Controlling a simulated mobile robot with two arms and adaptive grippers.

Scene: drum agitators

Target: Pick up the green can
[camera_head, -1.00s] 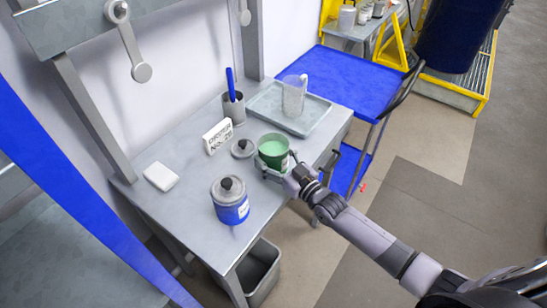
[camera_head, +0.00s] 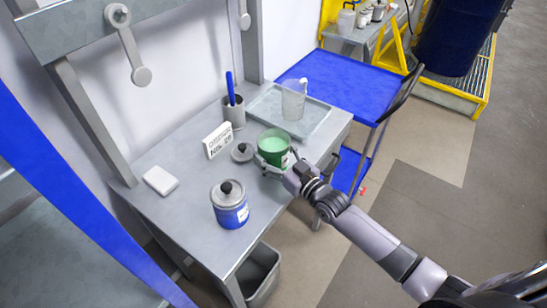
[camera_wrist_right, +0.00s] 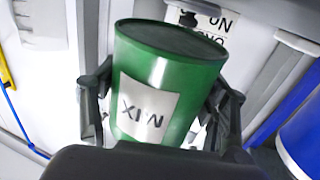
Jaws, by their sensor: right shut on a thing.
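The green can (camera_head: 272,150) is open at the top, with light green contents showing in the head view. It is at the right front part of the grey bench (camera_head: 185,225). My right gripper (camera_head: 272,165) is shut around it, one finger on each side. In the right wrist view the green can (camera_wrist_right: 165,75) fills the middle, with a white label reading MIX, between the two fingers of my right gripper (camera_wrist_right: 160,110). Whether its base touches the bench I cannot tell. My left gripper is not in view.
A grey lid (camera_head: 242,152) lies left of the can. A blue can (camera_head: 230,208) with a grey lid stands at the front. A clear beaker (camera_head: 293,103) stands on a tray (camera_head: 262,101) behind. A sign (camera_head: 217,140), a pen cup (camera_head: 233,112) and a white block (camera_head: 160,180) are also on the bench.

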